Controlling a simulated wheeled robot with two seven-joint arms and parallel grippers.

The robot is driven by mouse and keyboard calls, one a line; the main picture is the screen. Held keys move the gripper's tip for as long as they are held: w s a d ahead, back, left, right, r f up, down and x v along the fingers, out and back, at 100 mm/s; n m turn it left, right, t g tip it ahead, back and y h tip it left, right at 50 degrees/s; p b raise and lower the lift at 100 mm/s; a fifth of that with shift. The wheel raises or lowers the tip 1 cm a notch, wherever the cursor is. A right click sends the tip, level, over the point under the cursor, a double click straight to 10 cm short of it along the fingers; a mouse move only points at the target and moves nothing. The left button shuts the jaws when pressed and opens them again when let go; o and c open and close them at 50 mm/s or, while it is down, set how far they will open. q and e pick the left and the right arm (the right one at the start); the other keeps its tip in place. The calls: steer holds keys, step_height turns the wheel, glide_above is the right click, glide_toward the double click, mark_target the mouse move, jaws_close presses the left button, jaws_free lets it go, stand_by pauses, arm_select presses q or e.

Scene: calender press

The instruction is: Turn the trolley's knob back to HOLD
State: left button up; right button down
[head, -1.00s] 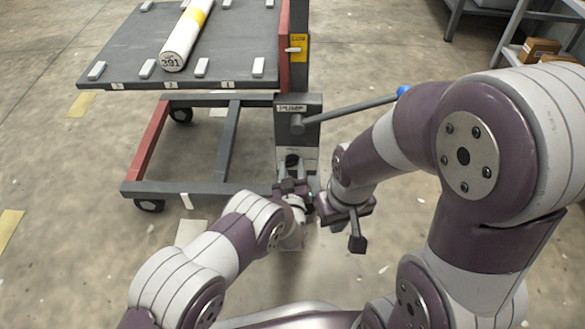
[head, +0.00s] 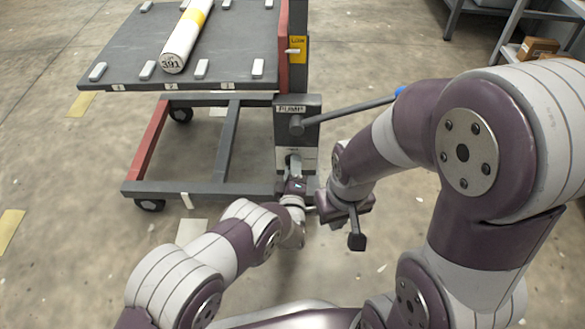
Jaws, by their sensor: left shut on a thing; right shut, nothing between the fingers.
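The trolley (head: 175,187) stands at the left, with a grey deck on a red and grey frame. Its upright carries a box marked PUMP (head: 297,108) and, below it, a pale plate (head: 283,158) with a knob at its lower part. My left gripper (head: 294,178) is at that plate and shut on the knob, which its fingers mostly hide. The knob's pointer and the HOLD mark are too small to read. My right gripper (head: 356,228) is shut and empty, just right of the left one and apart from the plate.
A white roll (head: 186,38) marked 391 with a yellow band lies on the deck among small white blocks. The pump lever (head: 350,114) with a blue tip sticks out to the right, close to my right arm. A shelf with cardboard boxes (head: 537,48) stands at the upper right.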

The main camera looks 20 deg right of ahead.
arm_select(q)
steer(key=shift+n, duration=2)
steer(key=o, duration=1.1)
steer(key=p+v, duration=0.7)
steer(key=v, duration=0.5)
steer(key=shift+s+a, duration=0.1)
steer(key=shift+s, duration=0.3)
